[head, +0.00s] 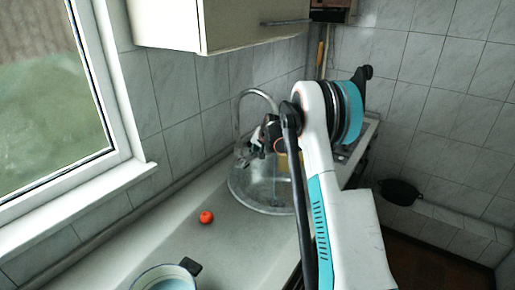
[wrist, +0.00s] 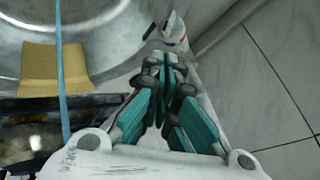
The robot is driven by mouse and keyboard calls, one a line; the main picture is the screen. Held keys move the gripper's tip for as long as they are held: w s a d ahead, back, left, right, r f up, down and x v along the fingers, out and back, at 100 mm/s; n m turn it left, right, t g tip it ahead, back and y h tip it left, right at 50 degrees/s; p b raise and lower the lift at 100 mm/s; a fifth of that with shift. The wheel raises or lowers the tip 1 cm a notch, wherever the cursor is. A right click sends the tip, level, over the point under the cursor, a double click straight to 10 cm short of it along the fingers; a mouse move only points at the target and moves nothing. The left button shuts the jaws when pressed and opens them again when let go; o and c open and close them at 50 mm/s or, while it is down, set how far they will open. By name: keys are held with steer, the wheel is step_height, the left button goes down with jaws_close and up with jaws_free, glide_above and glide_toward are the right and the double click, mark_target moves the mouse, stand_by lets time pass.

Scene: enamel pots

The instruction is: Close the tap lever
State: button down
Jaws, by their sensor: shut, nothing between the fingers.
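The tap's thin, curved silver spout (head: 258,93) rises behind the round metal sink (head: 240,192) in the head view. In the wrist view, a pale, shiny tap part (wrist: 172,27) with a small red and blue mark stands just beyond my fingertips; it looks like the tap's body or lever. My gripper (head: 244,159) is over the back left of the sink, close to the tap's foot. In the wrist view my gripper (wrist: 168,62) is shut and empty. I cannot tell whether it touches the tap. The lever's exact position is unclear, partly hidden by my gripper in the head view.
A yellow-brown block (wrist: 54,70) is at the sink, and a thin blue line (wrist: 61,95) crosses that view. A red round thing (head: 206,217) and a pot (head: 165,279) are on the counter (head: 130,250). The tiled wall is close; a cabinet (head: 220,25) hangs above.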

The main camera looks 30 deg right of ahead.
steer(key=shift+w+a+f+b, duration=0.15)
steer(key=shift+w+a, duration=0.25)
steer(key=shift+w, duration=0.3)
steer(key=shift+w+a+f+b, duration=0.1)
steer(key=shift+w+a+f, duration=0.1)
steer(key=shift+w+a, duration=0.4)
steer(key=shift+w+a+f+b, duration=0.15)
steer(key=shift+w+a, duration=0.05)
steer(key=shift+w, duration=0.65)
steer(key=shift+w+a+r, duration=0.15)
steer(key=shift+w, duration=0.25)
steer(key=shift+w+a+r, duration=0.1)
steer(key=shift+w, duration=0.25)
steer(key=shift+w+d+r, duration=0.1)
steer(key=shift+w+r, duration=0.05)
steer(key=shift+w, duration=0.1)
